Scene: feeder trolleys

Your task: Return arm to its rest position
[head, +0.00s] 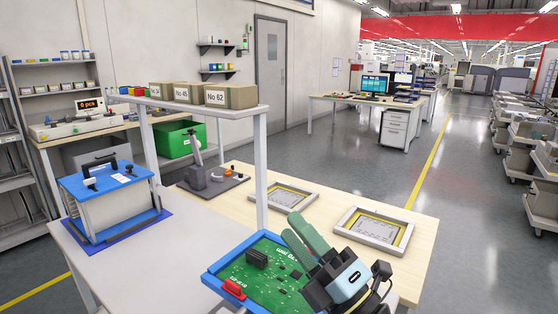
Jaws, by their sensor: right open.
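My right gripper (291,229) shows at the bottom centre, with its two green fingers apart and nothing seen between them. It is in front of the right part of a green circuit board (247,282), which lies in a blue tray (232,249). The gripper and its wrist hide part of the board and tray. I cannot tell how high the fingers are above the board. My left gripper is out of view.
A blue-topped box (107,183) stands on the left of the white table (160,258). A shelf above holds cardboard boxes (231,95). Two framed panels (373,229) lie on the wooden table beyond.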

